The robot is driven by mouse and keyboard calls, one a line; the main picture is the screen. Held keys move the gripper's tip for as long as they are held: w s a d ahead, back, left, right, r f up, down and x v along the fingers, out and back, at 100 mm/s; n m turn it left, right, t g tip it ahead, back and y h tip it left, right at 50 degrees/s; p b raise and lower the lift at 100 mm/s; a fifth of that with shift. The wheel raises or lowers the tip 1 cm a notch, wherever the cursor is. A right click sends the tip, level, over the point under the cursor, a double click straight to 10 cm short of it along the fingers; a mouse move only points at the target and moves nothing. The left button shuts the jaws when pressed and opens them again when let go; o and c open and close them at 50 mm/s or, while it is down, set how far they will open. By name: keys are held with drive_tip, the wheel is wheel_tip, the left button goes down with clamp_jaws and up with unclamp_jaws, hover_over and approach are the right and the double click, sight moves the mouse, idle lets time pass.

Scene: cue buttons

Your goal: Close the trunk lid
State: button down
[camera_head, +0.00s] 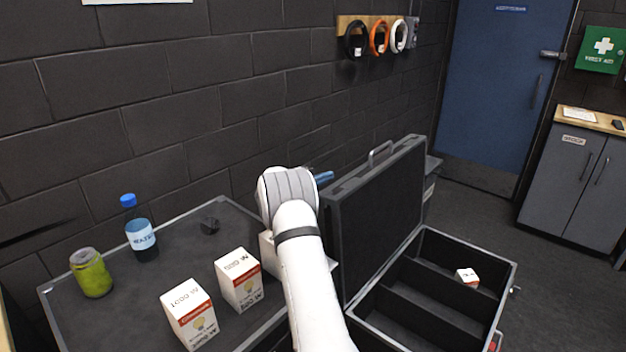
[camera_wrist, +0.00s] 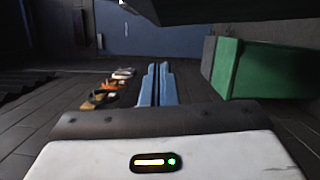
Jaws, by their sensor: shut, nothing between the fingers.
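The trunk is an open black case with a metal rim (camera_head: 470,238) and several divided compartments. Its lid (camera_head: 385,205) stands roughly upright on the trunk's left side, with a grey handle (camera_head: 380,153) on its top edge. A small white and red box (camera_head: 467,277) sits in the trunk. My gripper (camera_head: 325,177) is by the lid's upper left corner, on the left side of the lid; I cannot tell if they touch. In the wrist view its blue fingers (camera_wrist: 157,84) are together and empty. A dark panel at the top of that view may be the lid.
Left of my arm, a dark table (camera_head: 120,305) holds a green can (camera_head: 91,273), a water bottle (camera_head: 141,230) and two white bulb boxes (camera_head: 190,313) (camera_head: 239,280). A blue door (camera_head: 508,80) and cabinet (camera_head: 572,190) stand behind.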

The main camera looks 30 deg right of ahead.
drive_tip(key=s, duration=0.2)
drive_tip(key=s+d, duration=0.1)
drive_tip(key=s, duration=0.1)
drive_tip(key=shift+r+p, duration=0.25)
drive_tip(key=shift+p, duration=0.15)
